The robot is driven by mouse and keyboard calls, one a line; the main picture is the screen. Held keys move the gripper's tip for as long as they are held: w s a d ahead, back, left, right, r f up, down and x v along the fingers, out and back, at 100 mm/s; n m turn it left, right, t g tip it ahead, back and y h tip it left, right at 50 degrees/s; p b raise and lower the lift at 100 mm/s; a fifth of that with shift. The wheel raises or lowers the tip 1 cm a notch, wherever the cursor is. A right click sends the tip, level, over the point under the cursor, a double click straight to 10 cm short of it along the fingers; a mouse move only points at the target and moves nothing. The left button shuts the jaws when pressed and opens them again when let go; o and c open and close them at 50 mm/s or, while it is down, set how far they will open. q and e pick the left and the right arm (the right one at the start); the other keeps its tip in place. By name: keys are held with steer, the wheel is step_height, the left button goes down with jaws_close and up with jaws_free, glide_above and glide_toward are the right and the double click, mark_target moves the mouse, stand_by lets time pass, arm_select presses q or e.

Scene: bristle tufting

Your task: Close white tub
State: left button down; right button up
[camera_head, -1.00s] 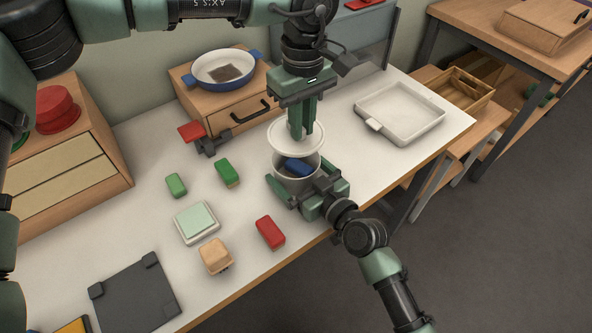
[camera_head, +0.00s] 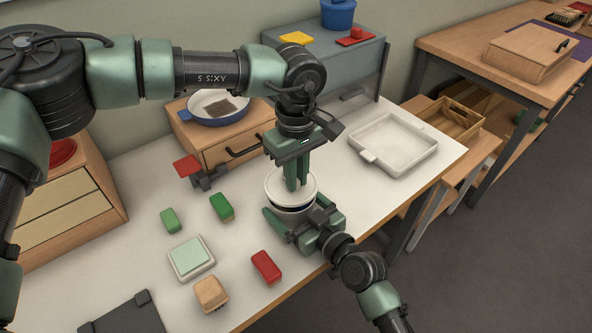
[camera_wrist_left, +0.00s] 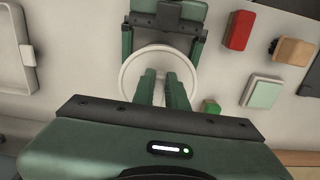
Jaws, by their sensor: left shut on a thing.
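The white round lid (camera_head: 307,190) is in my left gripper (camera_head: 292,187), whose fingers are shut on its middle from above. The lid is just over the white tub (camera_head: 288,217); a dark blue strip shows between them at the front, so it does not look seated. In the left wrist view the lid (camera_wrist_left: 133,82) hides the tub. My right gripper (camera_head: 300,222) is low at the tub, its fingers on either side of it. The right gripper also shows in the left wrist view (camera_wrist_left: 162,48); whether its fingers press on the tub I cannot tell.
Green blocks (camera_head: 221,207), a pale green-topped box (camera_head: 191,258), a red block (camera_head: 266,267) and a tan block (camera_head: 211,292) lie left and in front of the tub. A white tray (camera_head: 394,145) is at right. A drawer box with a blue pan (camera_head: 217,107) stands behind.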

arm_select(q)
steer(key=shift+f, duration=0.1)
stand_by(0.3)
steer(key=shift+f, duration=0.75)
steer(key=shift+f, duration=0.6)
steer(key=c, duration=1.3)
jaws_free()
steer(key=shift+c, duration=0.2)
step_height(320, 180, up, 12)
